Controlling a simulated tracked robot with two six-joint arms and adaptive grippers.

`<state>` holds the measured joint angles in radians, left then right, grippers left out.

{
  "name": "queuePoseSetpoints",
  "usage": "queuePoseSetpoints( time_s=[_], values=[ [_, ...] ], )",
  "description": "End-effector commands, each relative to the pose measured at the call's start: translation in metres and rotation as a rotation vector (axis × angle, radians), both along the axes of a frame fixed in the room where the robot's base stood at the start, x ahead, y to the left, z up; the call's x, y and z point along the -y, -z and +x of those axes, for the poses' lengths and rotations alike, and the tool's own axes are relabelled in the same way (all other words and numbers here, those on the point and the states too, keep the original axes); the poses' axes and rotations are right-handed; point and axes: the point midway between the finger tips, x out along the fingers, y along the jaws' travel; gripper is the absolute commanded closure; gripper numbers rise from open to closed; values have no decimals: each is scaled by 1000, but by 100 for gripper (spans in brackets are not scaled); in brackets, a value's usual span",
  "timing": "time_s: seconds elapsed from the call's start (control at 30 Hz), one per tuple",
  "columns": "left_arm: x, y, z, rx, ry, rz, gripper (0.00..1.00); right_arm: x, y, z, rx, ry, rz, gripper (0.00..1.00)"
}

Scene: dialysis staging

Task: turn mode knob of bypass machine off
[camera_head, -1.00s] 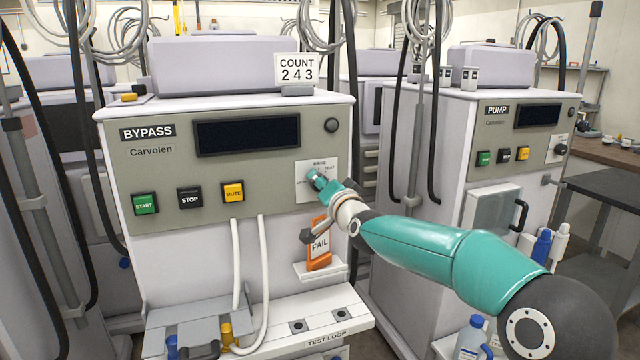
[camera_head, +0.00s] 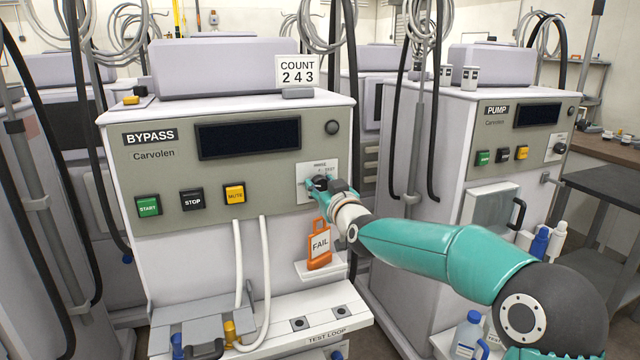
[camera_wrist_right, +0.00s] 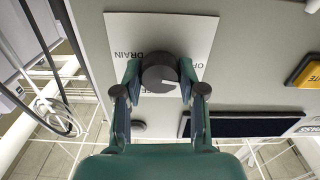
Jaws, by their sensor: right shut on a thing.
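The bypass machine (camera_head: 165,240) stands at centre left in the head view, with a BYPASS label and a dark display. Its mode knob (camera_wrist_right: 157,76) is round and dark, on a white plate (camera_head: 330,166) at the right of the panel. A white pointer mark shows on the knob in the right wrist view, and the DRAIN label beside it is readable; other lettering is partly hidden. My right gripper (camera_head: 319,185) is at the plate, its fingers on both sides of the knob and shut on it. My left gripper is not in view.
START (camera_head: 148,206), STOP (camera_head: 192,199) and MUTE (camera_head: 234,194) buttons sit left of the plate. White hoses (camera_head: 265,290) run down the front. A pump machine (camera_head: 455,150) stands to the right.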

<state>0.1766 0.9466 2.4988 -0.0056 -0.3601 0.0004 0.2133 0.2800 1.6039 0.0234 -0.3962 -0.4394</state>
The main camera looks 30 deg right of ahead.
Motion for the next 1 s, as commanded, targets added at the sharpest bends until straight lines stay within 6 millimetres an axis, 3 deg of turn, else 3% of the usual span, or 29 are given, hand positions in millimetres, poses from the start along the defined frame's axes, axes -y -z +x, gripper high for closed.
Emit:
queuePoseSetpoints(
  time_s=[0.03,0.4,0.9,0.93,1.0],
  values=[
    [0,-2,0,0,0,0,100,-2,7,1,-25,-6,-27,95],
    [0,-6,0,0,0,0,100,-2,8,1,-60,-6,-175,95],
    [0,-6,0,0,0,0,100,-3,9,1,-65,-7,-193,95],
    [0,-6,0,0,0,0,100,-3,9,1,-65,-7,-193,55],
    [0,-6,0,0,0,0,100,-3,8,1,-63,-6,-193,43]
  ],
)
